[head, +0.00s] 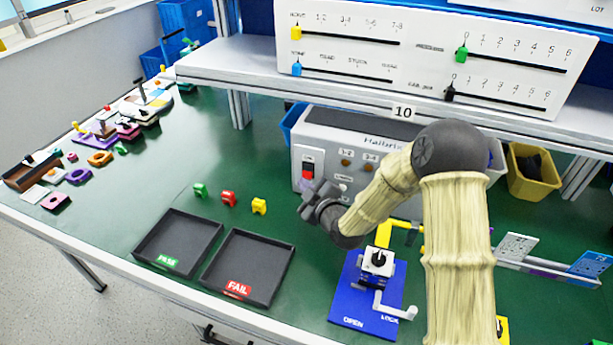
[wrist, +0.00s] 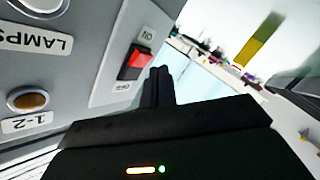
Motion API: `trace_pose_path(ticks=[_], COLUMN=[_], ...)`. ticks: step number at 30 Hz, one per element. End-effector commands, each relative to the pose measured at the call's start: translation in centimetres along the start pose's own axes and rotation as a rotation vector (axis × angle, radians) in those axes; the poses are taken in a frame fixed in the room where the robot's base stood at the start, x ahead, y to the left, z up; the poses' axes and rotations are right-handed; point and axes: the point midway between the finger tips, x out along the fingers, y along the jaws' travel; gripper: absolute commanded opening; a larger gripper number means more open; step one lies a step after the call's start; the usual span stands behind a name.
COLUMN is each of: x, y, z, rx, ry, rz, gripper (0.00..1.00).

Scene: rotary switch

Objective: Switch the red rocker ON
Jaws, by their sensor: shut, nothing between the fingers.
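The red rocker (head: 308,169) sits in a black frame on a pale plate on the front of the grey box (head: 350,152), at its left end. In the wrist view the red rocker (wrist: 136,60) shows upside down, between a label at its top and one at its bottom. My gripper (head: 318,195) is at the box's left front, just below and in front of the rocker. In the wrist view its fingers (wrist: 159,82) are together, close beside the rocker's lower right edge. I cannot tell whether they touch it.
Orange-brown round buttons (head: 346,161) are right of the rocker. PASS (head: 165,262) and FAIL (head: 238,288) trays lie in front, with small coloured blocks (head: 229,199) behind them. A blue fixture (head: 352,300) stands below my arm. A shelf (head: 240,62) overhangs the box.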

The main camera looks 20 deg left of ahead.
Motion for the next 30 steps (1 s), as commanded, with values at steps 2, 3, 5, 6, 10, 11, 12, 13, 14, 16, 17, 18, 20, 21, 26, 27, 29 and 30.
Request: trace_pose_path(ticks=[2, 3, 5, 6, 10, 11, 12, 13, 14, 16, 17, 18, 20, 21, 26, 27, 29, 30], x=[0.00, 0.00, 0.00, 0.00, 0.00, 0.00, 0.01, 0.04, 0.08, 0.22, 0.29, 0.38, 0.49, 0.53, 0.54, 0.54, 0.54, 0.54], y=[0.00, 0.00, 0.00, 0.00, 0.00, 0.00, 0.00, 0.01, 0.03, 0.12, 0.18, 0.25, 0.34, 0.39, 0.46, 0.47, 0.47, 0.47], z=[0.00, 0.00, 0.00, 0.00, 0.00, 0.00, 0.02, 0.04, 0.09, 0.22, 0.28, 0.35, 0.42, 0.44, 0.41, 0.41, 0.41, 0.42], rx=[0.000, 0.000, 0.000, 0.000, 0.000, 0.000, 0.000, 0.000, 0.000, 0.000, 0.000, 0.000, 0.000, 0.000, 0.000, 0.000, 0.000, 0.000], ry=[0.000, 0.000, 0.000, 0.000, 0.000, 0.000, 0.000, 0.000, 0.000, 0.000, 0.001, 0.001, 0.000, 0.000, 0.000, 0.000, 0.000, 0.000], rz=[0.000, 0.000, 0.000, 0.000, 0.000, 0.000, 0.000, 0.000, 0.001, 0.001, 0.002, 0.002, 0.001, 0.000, 0.000, 0.000, 0.000, 0.000], gripper=[0.00, 0.00, 0.00, 0.00, 0.00, 0.00, 0.00, 0.00, 0.00, 0.00, 0.00, 0.00, 0.00, 0.00, 0.00, 0.00, 0.00, 0.00])
